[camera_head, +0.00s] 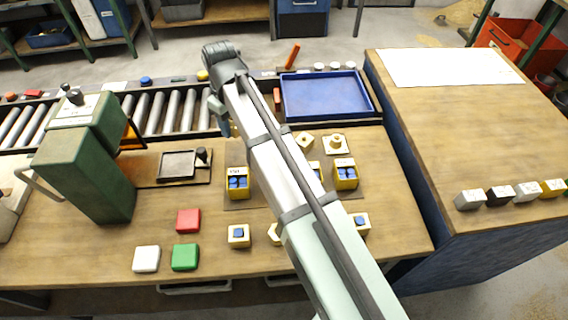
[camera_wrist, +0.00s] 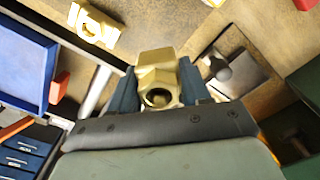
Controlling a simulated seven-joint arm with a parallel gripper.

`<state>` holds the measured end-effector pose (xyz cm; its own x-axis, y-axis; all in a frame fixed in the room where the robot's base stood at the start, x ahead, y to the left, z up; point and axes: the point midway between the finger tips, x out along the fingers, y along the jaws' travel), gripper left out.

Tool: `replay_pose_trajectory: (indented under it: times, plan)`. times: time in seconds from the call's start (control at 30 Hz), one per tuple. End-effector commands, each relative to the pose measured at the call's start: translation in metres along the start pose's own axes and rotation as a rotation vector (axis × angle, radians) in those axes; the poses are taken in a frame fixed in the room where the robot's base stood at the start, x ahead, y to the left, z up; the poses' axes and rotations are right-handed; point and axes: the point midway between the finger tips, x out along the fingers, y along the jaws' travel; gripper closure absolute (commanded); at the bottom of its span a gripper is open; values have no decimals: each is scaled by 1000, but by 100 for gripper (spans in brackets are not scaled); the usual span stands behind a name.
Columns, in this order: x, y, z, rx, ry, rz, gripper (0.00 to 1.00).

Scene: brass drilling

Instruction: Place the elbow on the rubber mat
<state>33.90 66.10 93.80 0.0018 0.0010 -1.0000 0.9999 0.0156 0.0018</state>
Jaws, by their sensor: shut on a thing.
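My gripper (camera_wrist: 158,78) is shut on a brass elbow (camera_wrist: 157,70), whose round opening faces the wrist camera between the two blue-grey fingers. In the head view my arm hides most of the gripper; a small brass bit of the elbow (camera_head: 234,130) shows beside it, over the back of the workbench near the roller conveyor. I cannot tell for sure which surface is the rubber mat; a flat dark mat (camera_head: 240,204) lies under the yellow boxes, partly hidden by my arm.
A blue tray (camera_head: 327,114) stands at the back right. A green machine (camera_head: 91,165) stands at left, near a dark square tray (camera_head: 178,164). Yellow boxes (camera_head: 345,177), brass fittings (camera_head: 335,144) and coloured blocks (camera_head: 188,220) occupy the bench.

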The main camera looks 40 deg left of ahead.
Motion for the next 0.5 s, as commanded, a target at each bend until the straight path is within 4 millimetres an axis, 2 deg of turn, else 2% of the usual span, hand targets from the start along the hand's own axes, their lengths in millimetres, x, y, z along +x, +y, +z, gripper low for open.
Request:
replay_pose_trajectory:
  times: [0.17, 0.5]
  plan:
    - [12, 0, 0, 17, -1, 0, 100]
    - [58, 0, 0, 15, -1, 0, 100]
